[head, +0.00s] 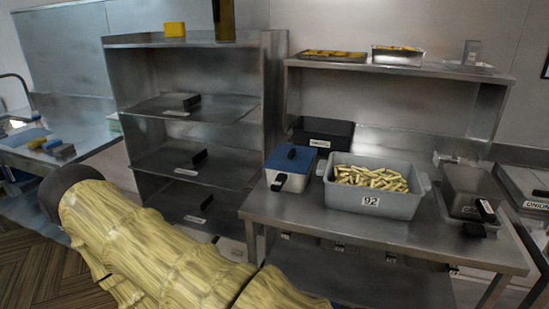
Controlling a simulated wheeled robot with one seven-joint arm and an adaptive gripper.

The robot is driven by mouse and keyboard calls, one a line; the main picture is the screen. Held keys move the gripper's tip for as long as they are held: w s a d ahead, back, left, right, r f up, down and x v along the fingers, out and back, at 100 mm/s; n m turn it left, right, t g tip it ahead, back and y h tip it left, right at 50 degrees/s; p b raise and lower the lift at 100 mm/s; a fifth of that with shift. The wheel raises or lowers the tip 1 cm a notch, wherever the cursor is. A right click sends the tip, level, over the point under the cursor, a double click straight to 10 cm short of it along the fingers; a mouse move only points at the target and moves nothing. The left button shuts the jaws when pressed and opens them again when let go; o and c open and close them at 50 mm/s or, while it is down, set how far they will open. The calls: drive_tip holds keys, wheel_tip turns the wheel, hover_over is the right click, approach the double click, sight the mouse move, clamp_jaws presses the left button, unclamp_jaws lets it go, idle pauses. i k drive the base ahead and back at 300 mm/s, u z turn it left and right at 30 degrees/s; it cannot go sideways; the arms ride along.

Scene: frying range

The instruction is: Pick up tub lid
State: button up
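A small steel tub (289,182) stands at the left end of the steel table, with a label and a black handle on its front. A blue lid (283,161) with a black knob lies on top of it; I take this as the tub lid, though no label names it. My arm, in a yellow ribbed cover, crosses the lower left, in front of the shelf rack and left of the table. My gripper is not in view, so its state and its distance from the lid do not show.
A grey tub (372,206) of fries labelled 92 stands right of the steel tub. A dark bin (322,135) is behind them, and a dark container (470,190) is at the right. An overhead shelf (400,68) holds trays. The shelf rack (128,80) stands left of the table.

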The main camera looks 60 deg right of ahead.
sight(286, 157)
drive_tip(key=i, duration=2.8)
drive_tip(key=z, duration=2.95)
